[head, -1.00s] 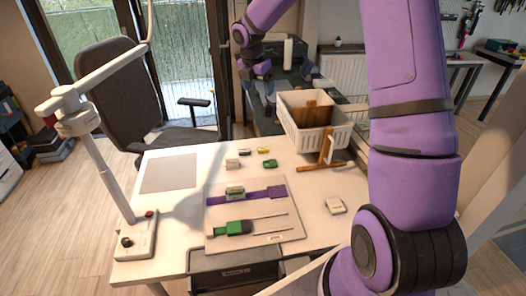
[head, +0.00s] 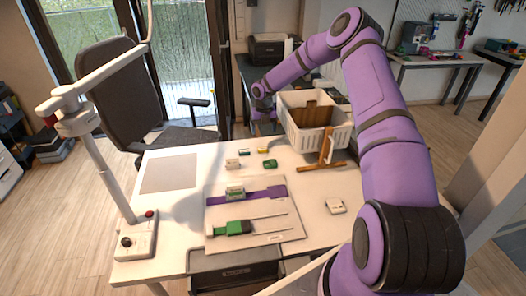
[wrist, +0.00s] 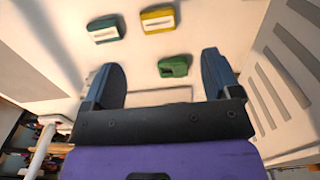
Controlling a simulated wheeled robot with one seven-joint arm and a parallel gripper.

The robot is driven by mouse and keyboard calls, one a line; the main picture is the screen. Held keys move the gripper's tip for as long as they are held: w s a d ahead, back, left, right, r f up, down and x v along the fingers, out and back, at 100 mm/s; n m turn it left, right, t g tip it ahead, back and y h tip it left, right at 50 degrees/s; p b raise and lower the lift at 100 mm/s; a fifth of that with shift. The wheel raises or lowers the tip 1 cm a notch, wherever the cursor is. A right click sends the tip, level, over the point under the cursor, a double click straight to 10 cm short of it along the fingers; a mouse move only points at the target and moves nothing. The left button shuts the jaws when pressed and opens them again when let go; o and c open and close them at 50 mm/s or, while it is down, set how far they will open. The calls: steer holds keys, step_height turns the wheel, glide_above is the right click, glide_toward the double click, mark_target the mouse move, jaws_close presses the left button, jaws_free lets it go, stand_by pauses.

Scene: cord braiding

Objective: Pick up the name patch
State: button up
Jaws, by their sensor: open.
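My gripper (wrist: 159,64) is open and empty in the wrist view, its two dark blue fingers spread wide above the white table. Just beyond and between the fingertips lies a small green piece (wrist: 173,67) with a notch. Farther up lie a teal patch (wrist: 105,29) and a yellow patch (wrist: 158,19), each with a pale label strip. In the head view the teal patch (head: 244,152) and yellow patch (head: 263,151) lie at the table's back edge. I cannot tell which is the name patch. The gripper's fingers are not clear in the head view.
A white slatted basket (head: 300,137) with a wooden stand (head: 322,167) is close right of the patches. A cream block (head: 232,163) lies nearby. A board (head: 290,229) holds a purple strap and green tool.

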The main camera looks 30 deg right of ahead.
mark_target(263, 149)
step_height(263, 149, down, 10)
steer(key=shift+a, duration=0.15)
steer(key=c, duration=1)
